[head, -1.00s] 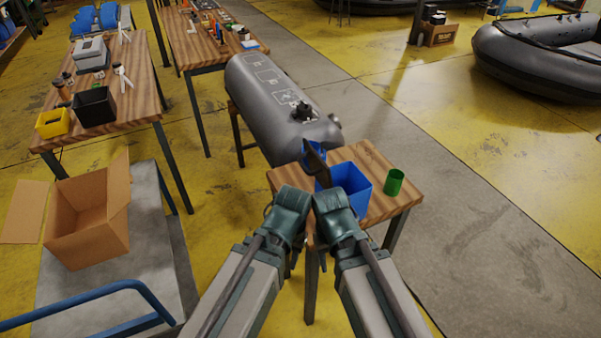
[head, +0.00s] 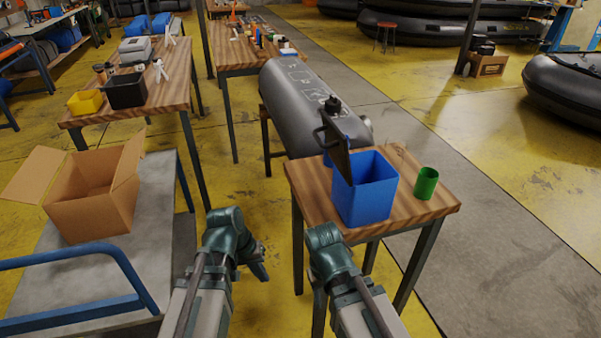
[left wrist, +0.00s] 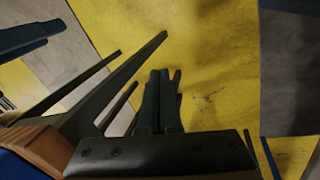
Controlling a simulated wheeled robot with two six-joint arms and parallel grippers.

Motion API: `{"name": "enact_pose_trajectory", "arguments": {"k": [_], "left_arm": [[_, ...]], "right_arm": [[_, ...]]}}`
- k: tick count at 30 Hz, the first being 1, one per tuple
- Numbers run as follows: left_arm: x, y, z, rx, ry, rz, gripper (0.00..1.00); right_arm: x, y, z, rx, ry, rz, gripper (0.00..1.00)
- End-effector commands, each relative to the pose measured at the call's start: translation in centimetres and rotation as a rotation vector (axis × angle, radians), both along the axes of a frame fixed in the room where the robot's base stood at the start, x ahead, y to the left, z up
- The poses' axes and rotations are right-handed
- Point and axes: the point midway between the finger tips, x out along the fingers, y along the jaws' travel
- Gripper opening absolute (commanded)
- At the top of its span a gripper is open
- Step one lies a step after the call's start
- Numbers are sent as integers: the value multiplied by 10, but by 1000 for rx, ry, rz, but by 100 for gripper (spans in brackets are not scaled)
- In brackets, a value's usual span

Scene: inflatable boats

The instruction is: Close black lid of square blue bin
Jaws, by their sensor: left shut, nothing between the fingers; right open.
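The square blue bin (head: 365,192) stands upright on the small wooden table. Its black lid (head: 337,148) stands open, nearly upright, at the bin's left edge. My left gripper (head: 256,270) is left of the table, below its top and apart from the bin. Its fingers (left wrist: 162,88) are shut together and empty in the left wrist view. My right gripper (head: 320,285) is in front of the table's near edge, apart from the bin; it is open, though its fingers are mostly hidden by its own wrist.
A green cup (head: 426,184) stands right of the bin on the small table (head: 405,212). A grey tank (head: 300,105) lies behind it. A cardboard box (head: 92,205) rests on a cart (head: 160,235) with a blue handle at left. Yellow floor lies open between cart and table.

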Motion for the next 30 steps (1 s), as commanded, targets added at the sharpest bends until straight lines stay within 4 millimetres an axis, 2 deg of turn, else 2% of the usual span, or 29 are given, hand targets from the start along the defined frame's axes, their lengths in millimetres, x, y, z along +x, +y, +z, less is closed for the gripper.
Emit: {"name": "enact_pose_trajectory", "arguments": {"k": [1,5,8,13,17,21,25,30], "left_arm": [[9,-2,-17,-91,-4,39,0],[22,-22,4,-331,-15,94,0],[33,-37,32,-530,-27,125,0],[54,-50,101,-904,-68,164,0],[66,-42,162,-1188,-116,179,0],[73,-19,218,-1439,-173,181,0],[74,2,252,-1595,-214,176,0],[73,16,271,-1685,-240,170,0]], "right_arm": [[0,0,-23,0,0,0,50],[0,0,-27,0,0,0,50],[0,0,-27,0,0,0,50],[0,0,-26,0,0,0,50],[0,0,-26,0,0,0,50],[0,0,-26,0,0,0,50],[0,0,-26,0,0,0,50],[0,0,-26,0,0,0,50]]}}
